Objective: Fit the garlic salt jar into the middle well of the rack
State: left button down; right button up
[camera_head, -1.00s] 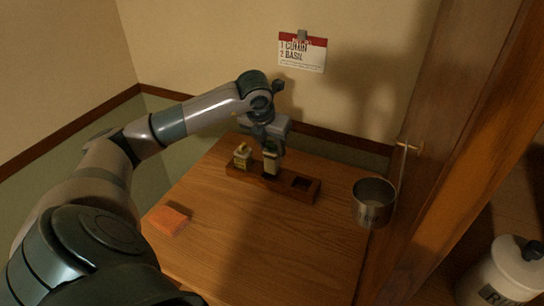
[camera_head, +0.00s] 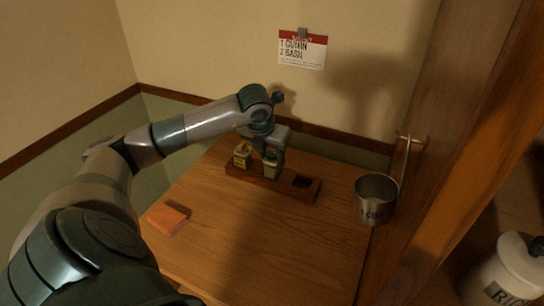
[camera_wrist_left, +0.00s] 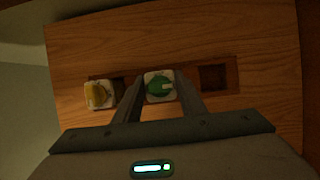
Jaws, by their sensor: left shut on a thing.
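The wooden rack (camera_head: 286,192) stands on the table, a row of wells along it. A jar with a green lid (camera_head: 271,170) is at the middle well, upright, its lower part appearing to be inside the well; its label is too small to read. My left gripper (camera_head: 272,156) is above it, shut on it. In the left wrist view the two fingers (camera_wrist_left: 160,90) flank the green lid (camera_wrist_left: 158,84). A yellow-lidded jar (camera_head: 242,156) stands in the left well. The right well (camera_head: 302,182) is empty. My right gripper is not in view.
An orange sponge (camera_head: 168,219) lies at the table's left edge. A metal measuring cup (camera_head: 376,199) hangs at the right by a wooden post. A recipe card (camera_head: 302,50) is on the wall. A white canister (camera_head: 508,272) is far right. The table front is clear.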

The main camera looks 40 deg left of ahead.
pick_arm(q)
jog(key=shift+f, duration=0.15)
jog(key=c, duration=1.1)
grip_release()
jog(key=shift+r, duration=0.45)
jog(key=shift+b+v, duration=1.5)
jog(key=shift+v, duration=4.3)
